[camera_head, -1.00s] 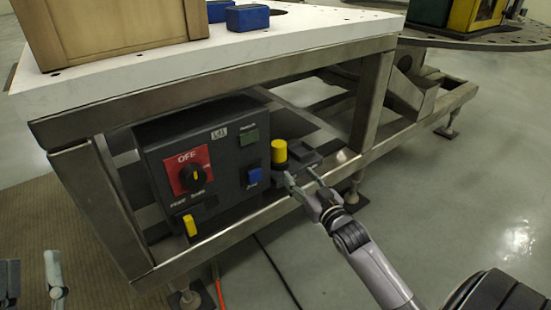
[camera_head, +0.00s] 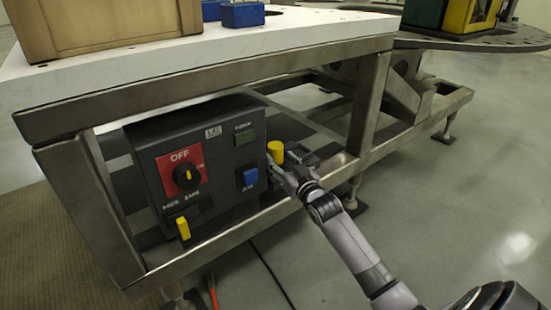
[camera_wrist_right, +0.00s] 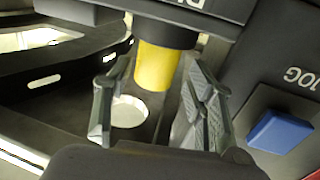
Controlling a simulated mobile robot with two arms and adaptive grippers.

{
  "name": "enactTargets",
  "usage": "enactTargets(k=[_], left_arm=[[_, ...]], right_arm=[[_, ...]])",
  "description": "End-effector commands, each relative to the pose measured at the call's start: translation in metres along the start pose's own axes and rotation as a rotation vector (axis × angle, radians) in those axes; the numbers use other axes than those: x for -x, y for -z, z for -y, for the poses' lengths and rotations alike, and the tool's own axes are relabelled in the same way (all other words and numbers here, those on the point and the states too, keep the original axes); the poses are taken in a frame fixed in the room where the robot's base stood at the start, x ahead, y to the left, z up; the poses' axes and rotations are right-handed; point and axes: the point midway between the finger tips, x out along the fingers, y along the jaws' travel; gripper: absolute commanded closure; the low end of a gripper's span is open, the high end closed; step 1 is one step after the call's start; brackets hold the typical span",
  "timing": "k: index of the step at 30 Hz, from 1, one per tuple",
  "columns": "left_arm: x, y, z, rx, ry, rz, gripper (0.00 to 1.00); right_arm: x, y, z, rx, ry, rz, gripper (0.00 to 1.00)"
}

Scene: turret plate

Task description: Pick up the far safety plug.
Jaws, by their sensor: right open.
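The far safety plug is a yellow cylinder (camera_head: 276,151) at the right side of the dark control box (camera_head: 222,205). In the right wrist view the yellow plug (camera_wrist_right: 157,66) sits below a black part, between my fingers, with a gap on each side. My right gripper (camera_head: 281,168) is open at the plug and partly hides its lower part in the head view. Its two grey fingers show in the right wrist view (camera_wrist_right: 152,82). Another yellow plug (camera_head: 183,228) sits low on the box front. My left gripper is out of view.
The blue button (camera_wrist_right: 282,132) is right of my fingers in the wrist view. Steel frame beams (camera_head: 372,100) surround the box. Open floor lies at right.

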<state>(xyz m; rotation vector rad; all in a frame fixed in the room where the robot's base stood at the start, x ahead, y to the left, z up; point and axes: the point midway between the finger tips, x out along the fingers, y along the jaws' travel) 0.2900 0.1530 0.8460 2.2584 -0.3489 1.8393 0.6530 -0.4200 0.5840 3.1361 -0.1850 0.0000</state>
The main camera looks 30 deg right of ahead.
Motion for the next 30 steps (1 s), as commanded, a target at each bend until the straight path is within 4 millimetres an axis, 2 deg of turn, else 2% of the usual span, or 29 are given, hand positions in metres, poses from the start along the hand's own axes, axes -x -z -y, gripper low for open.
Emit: enactTargets(k=[6,10,20,30], left_arm=[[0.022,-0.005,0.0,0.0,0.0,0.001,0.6],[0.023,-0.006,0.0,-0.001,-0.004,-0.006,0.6],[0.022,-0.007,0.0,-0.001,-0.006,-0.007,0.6],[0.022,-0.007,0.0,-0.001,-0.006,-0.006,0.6]], right_arm=[[-0.029,-0.002,-0.004,0.0,-0.001,-0.003,0.49],[-0.043,-0.001,-0.003,0.0,-0.001,-0.002,0.49],[-0.048,0.001,-0.003,0.001,0.0,0.0,0.49],[-0.048,0.001,-0.003,0.0,0.0,0.0,0.72]])
